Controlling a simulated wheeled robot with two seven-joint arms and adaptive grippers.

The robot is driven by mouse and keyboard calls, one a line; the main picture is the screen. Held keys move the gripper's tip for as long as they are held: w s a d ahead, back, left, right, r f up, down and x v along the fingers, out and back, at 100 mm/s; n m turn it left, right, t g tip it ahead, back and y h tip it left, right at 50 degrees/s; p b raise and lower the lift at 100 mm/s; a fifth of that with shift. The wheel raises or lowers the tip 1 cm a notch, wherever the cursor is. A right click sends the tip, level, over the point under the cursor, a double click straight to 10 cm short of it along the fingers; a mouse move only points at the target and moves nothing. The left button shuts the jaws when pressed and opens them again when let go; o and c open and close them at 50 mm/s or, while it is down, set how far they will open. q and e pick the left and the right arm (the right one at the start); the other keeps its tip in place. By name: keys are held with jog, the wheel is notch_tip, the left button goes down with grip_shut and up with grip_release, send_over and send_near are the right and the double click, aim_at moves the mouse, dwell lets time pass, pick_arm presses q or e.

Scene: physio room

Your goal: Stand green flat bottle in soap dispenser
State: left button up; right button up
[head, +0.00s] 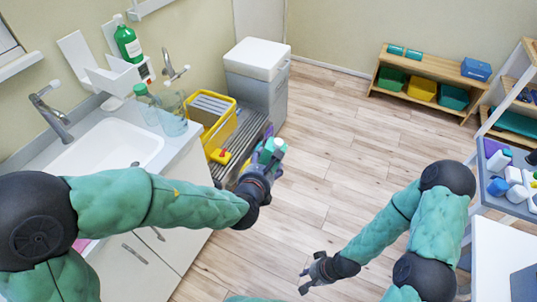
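A green bottle (128,44) with a white cap and a pale label stands upright at the white wall-mounted soap dispenser (118,76), above the sink counter. Its lower end meets the dispenser's white box; how deep it sits I cannot tell. My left gripper (268,155) is out over the floor, right of the counter. It appears closed around a small green and white object (275,146), largely hidden by the fingers, so its shape is unclear. My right gripper (305,280) is low at the bottom middle, fingers apart and empty.
A white sink (105,145) with taps is at left. A clear greenish bottle (146,104) and a clear jug (173,115) stand on the counter. A yellow crate (217,128) and a grey bin (257,72) are beyond. A tray (490,186) of bottles is at right. The middle floor is clear.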

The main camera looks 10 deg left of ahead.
jog(key=o, duration=0.4)
jog(key=shift+w, duration=0.1)
jog(key=shift+o, duration=0.8)
jog(key=shift+w+d+r, duration=0.15)
jog(key=shift+w, duration=0.1)
pick_arm(q)
jog(key=shift+r, duration=0.1)
pick_arm(e)
jog(key=n+t+y, duration=0.2)
jog(key=n+y, duration=0.7)
jog(key=n, duration=0.9)
send_near(274, 149)
notch_tip(274, 149, down, 3)
jog(key=w+d, duration=0.1)
jog(key=w, duration=0.2)
jog(key=x, duration=1.1)
jog(key=shift+a, duration=0.15)
